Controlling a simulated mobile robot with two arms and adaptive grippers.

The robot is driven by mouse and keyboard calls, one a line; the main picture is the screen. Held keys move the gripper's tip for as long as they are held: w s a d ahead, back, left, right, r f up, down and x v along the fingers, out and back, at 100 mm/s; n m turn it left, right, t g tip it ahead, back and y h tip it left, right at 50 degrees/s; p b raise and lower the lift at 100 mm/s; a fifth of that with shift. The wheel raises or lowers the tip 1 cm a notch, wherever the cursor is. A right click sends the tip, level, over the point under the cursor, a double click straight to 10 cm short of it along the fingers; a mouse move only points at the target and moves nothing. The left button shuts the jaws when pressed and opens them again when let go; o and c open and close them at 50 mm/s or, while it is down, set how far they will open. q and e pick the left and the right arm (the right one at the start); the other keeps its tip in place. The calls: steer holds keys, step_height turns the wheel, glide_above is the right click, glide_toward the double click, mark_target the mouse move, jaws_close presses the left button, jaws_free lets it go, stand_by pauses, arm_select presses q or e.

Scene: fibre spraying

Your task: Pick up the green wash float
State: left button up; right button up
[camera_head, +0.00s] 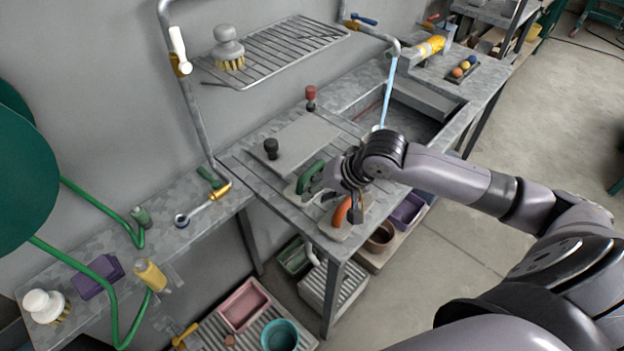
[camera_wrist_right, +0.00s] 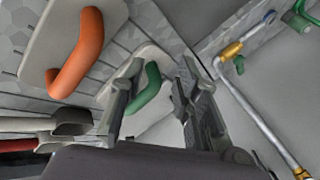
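The green wash float is a flat pale board with a curved green handle (camera_head: 310,177), lying on the metal bench near its front. My right gripper (camera_head: 340,188) is just right of it in the head view, above the bench. In the right wrist view the green handle (camera_wrist_right: 148,88) shows between the two spread fingers (camera_wrist_right: 156,88), and the left finger covers part of the board. The gripper is open and empty; I cannot tell whether a finger touches the float. My left gripper is not in view.
A float with an orange handle (camera_head: 342,212) lies close by at the bench's front edge; it also shows in the wrist view (camera_wrist_right: 78,55). A sink and tap stand at the back right.

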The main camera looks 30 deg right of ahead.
steer(key=w+d+r+m, duration=0.3)
steer(key=d+r+m, duration=0.3)
steer(key=d+r, duration=0.2)
steer(key=p, duration=0.3)
glide_toward(314, 169)
steer(key=shift+t+h, duration=0.3)
steer(key=x, duration=0.6)
steer(key=shift+s+a+f, duration=0.15)
steer(key=w+f, duration=0.1)
steer(key=w+a+f+p, duration=0.1)
steer(key=f, duration=0.1)
steer(key=shift+f+m, duration=0.1)
steer(key=shift+m, duration=0.2)
steer(key=shift+w+a+f, duration=0.15)
steer(key=shift+w+f, duration=0.2)
steer(key=shift+f, duration=0.2)
jaws_close()
